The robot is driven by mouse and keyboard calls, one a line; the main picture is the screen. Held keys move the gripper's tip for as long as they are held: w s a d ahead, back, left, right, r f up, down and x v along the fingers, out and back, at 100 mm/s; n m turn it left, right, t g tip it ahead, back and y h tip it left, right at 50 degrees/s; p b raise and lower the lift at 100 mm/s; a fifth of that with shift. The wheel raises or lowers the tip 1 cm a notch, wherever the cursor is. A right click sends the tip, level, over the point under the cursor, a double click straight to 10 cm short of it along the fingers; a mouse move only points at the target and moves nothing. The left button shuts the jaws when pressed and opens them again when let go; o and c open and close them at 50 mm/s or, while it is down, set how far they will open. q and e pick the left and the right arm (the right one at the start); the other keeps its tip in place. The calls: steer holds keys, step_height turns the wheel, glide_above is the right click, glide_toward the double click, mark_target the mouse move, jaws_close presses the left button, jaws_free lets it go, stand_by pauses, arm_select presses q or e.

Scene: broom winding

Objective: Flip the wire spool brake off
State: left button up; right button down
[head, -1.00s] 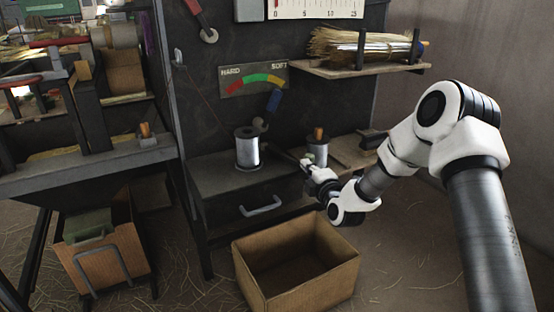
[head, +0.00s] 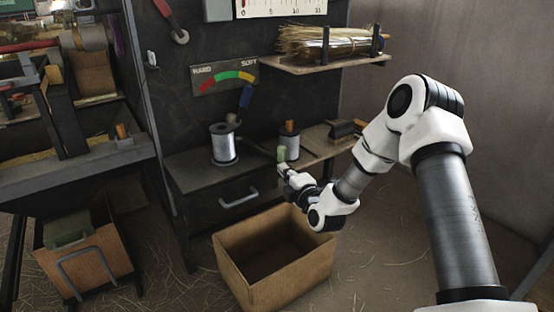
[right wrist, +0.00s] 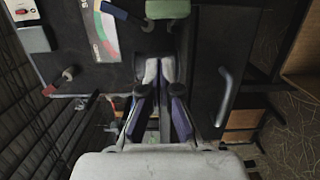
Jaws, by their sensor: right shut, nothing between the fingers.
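The silver wire spool (head: 223,147) stands upright on the dark cabinet top. A blue-handled lever (head: 246,97) rises just behind and right of it, below the gauge. I cannot tell for certain whether this lever is the brake. My right gripper (head: 283,163) is right of the spool, near the cabinet's right edge and apart from spool and lever. In the right wrist view its fingers (right wrist: 159,70) are together with nothing between them. My left gripper is not in view.
A HARD-SOFT gauge (head: 224,77) is on the dark panel. A second spool with a wooden top (head: 289,141) stands behind my right gripper. An open cardboard box (head: 232,272) is below, in front of the drawer handle (head: 238,199). A shelf (head: 330,64) holds straw bundles.

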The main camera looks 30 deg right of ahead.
steer(key=s+p, duration=0.1)
steer(key=s, duration=0.3)
steer(key=shift+s+a, duration=0.1)
steer(key=shift+s, duration=0.2)
